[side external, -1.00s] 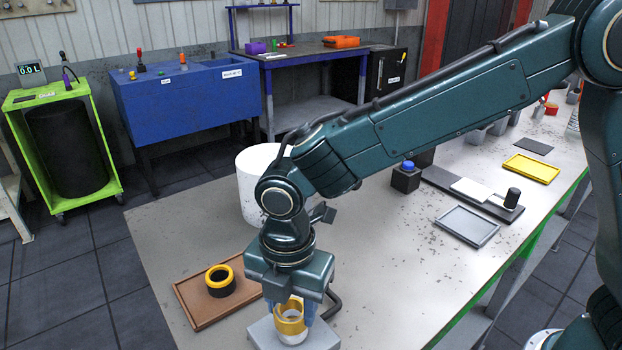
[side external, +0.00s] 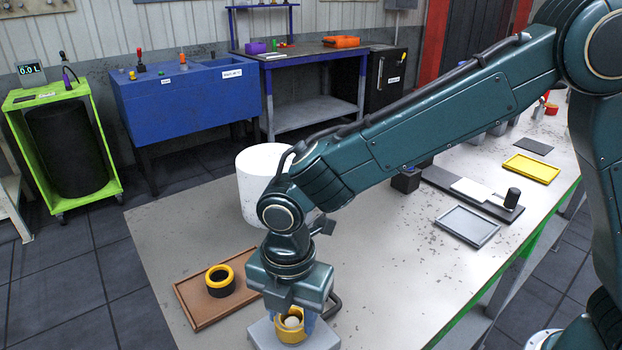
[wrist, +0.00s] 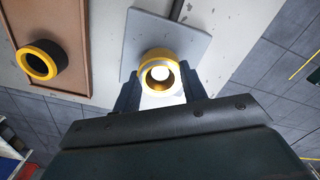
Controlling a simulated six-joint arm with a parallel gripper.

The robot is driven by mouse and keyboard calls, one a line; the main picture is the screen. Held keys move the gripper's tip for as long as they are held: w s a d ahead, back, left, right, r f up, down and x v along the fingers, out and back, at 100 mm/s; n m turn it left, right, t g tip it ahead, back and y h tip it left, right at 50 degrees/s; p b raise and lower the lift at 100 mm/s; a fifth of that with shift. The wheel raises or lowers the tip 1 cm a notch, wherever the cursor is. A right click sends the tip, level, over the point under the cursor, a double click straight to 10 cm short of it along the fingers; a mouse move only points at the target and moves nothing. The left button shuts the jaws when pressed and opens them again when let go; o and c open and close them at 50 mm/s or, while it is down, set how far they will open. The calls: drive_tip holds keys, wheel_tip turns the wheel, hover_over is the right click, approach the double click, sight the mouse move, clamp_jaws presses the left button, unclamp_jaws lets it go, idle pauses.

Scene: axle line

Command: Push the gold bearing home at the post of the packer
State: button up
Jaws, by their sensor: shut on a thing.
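My gripper (side external: 292,318) is shut on the gold bearing (side external: 290,338), a ring with a finger on each side. The bearing is around the pale round-topped post, whose top (side external: 291,322) shows inside the ring. The post stands on a grey base plate (side external: 326,338). In the wrist view the bearing (wrist: 147,60) and the post top (wrist: 160,73) show between the fingers, above the base plate (wrist: 142,38). The bearing sits low, close over the plate; I cannot tell whether it touches it.
A brown tray (side external: 196,322) left of the plate holds a black ring with a yellow rim (side external: 219,282). A bent dark bar (side external: 335,306) stands right of my gripper. A white cylinder (side external: 250,180) is behind my arm.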

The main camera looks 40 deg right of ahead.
drive_tip(key=shift+f, duration=0.35)
drive_tip(key=o, duration=1.3)
drive_tip(key=shift+c, duration=0.2)
drive_tip(key=shift+r, duration=0.1)
wheel_tip(320, 180, up, 14)
drive_tip(key=shift+f, duration=0.2)
drive_tip(key=shift+d, duration=0.1)
